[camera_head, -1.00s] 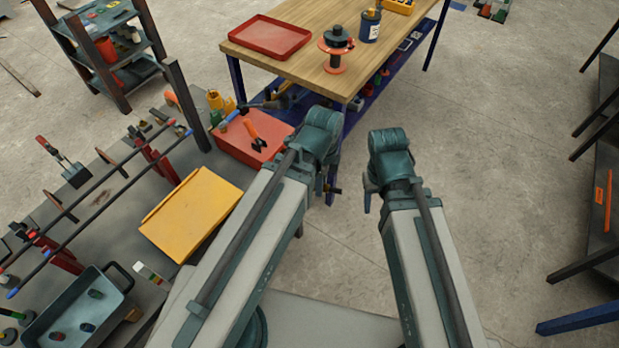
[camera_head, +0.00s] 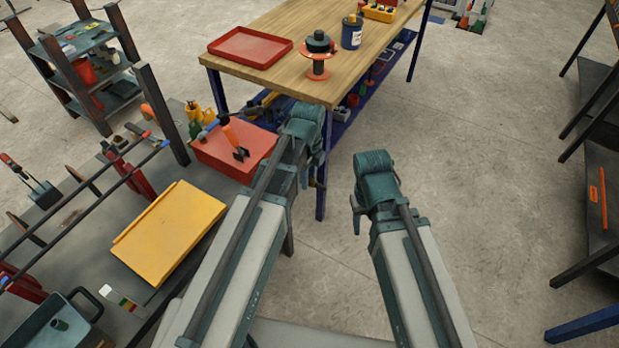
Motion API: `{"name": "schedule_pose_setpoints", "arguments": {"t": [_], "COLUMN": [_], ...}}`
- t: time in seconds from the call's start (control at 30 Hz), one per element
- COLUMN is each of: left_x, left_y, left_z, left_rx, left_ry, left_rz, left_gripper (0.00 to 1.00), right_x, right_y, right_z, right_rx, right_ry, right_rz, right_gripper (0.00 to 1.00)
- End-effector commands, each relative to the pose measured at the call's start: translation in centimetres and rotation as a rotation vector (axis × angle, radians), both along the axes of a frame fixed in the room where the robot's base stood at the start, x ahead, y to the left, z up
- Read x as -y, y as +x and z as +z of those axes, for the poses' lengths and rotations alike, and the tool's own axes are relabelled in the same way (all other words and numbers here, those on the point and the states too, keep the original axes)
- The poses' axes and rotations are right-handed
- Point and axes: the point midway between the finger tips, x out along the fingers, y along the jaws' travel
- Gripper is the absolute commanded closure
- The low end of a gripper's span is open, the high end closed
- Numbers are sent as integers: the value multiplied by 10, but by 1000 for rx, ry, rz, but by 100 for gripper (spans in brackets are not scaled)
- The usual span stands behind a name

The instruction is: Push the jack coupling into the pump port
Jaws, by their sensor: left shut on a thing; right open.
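My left gripper (camera_head: 317,176) is mostly hidden behind its own wrist, in front of the wooden table's near leg. It is shut on a small dark piece with a brass-coloured tip, apparently the jack coupling; its shape is largely hidden. My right gripper (camera_head: 356,212) is open over bare floor, its fingers partly hidden by its wrist. I cannot make out the pump port. A dark tool with yellow parts (camera_head: 258,108) lies behind the red box (camera_head: 222,158), partly covered by my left arm; I cannot tell if it is the pump.
A yellow panel (camera_head: 168,232) and rebar rods (camera_head: 88,200) are on the grey bench. The wooden table (camera_head: 285,85) holds a red tray (camera_head: 250,47), spool (camera_head: 318,58) and blue can (camera_head: 352,32).

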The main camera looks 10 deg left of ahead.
Motion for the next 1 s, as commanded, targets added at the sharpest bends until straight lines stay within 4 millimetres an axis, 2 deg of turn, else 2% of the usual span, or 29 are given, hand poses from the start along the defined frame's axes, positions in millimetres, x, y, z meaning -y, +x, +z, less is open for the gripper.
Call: {"name": "schedule_pose_setpoints", "arguments": {"t": [0.53,1.0], "left_x": [-42,-51], "left_y": [16,18], "left_z": [0,0], "left_rx": [0,0], "left_ry": [0,0], "left_rz": [2,0], "left_gripper": [100,100], "right_x": [0,0], "right_y": [0,0], "right_z": [0,0], "right_rx": [0,0], "right_ry": [0,0], "right_rz": [0,0], "right_gripper": [48,48]}}
